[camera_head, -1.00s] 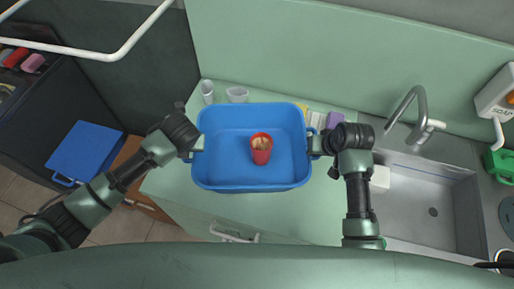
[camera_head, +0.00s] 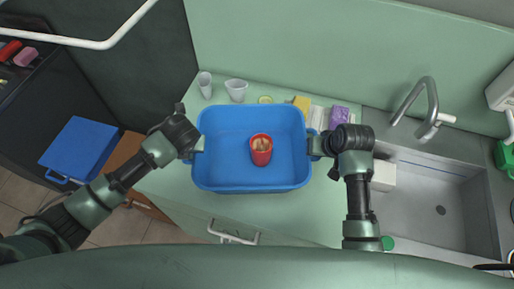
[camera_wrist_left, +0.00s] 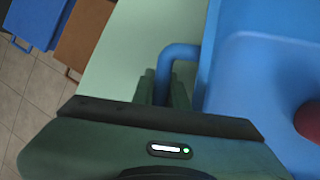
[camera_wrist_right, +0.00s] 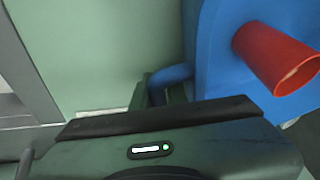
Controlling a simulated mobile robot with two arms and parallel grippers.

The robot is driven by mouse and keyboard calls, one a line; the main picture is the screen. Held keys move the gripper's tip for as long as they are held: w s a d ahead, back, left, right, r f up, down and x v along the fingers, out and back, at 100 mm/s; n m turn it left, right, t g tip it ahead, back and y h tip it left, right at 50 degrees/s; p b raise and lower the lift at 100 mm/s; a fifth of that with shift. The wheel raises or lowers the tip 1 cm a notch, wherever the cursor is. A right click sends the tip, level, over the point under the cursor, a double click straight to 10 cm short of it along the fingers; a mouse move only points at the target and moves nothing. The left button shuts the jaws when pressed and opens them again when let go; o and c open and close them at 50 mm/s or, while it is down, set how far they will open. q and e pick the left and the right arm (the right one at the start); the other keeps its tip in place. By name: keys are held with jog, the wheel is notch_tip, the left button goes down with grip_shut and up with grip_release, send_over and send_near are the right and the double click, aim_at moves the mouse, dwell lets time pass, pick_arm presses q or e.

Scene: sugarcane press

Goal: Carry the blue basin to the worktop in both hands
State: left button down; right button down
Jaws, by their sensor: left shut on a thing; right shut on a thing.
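The blue basin (camera_head: 225,178) is held level in front of me, over the pale green worktop (camera_wrist_left: 125,45). A red cup (camera_head: 261,150) with tan pieces in it stands inside the basin. My left gripper (camera_head: 197,146) is shut on the basin's left handle, a blue loop (camera_wrist_left: 176,58) in the left wrist view. My right gripper (camera_head: 317,146) is shut on the right handle (camera_wrist_right: 170,77). The basin hides much of the worktop below it, and I cannot tell the gap under it.
Two pale cups (camera_head: 204,84) (camera_head: 236,90), a yellow sponge (camera_head: 301,103) and a purple item (camera_head: 339,116) stand along the worktop's back. A sink (camera_head: 420,205) with a tap (camera_head: 430,110) is on the right. A blue box (camera_head: 82,150) is at the left.

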pick_arm(q)
jog(key=c, duration=1.4)
grip_release()
pick_arm(e)
jog(key=c, duration=1.4)
grip_release()
pick_arm(q)
jog(key=v, duration=0.8)
pick_arm(e)
jog(key=v, duration=1.2)
pick_arm(q)
jog(key=shift+s, duration=0.1)
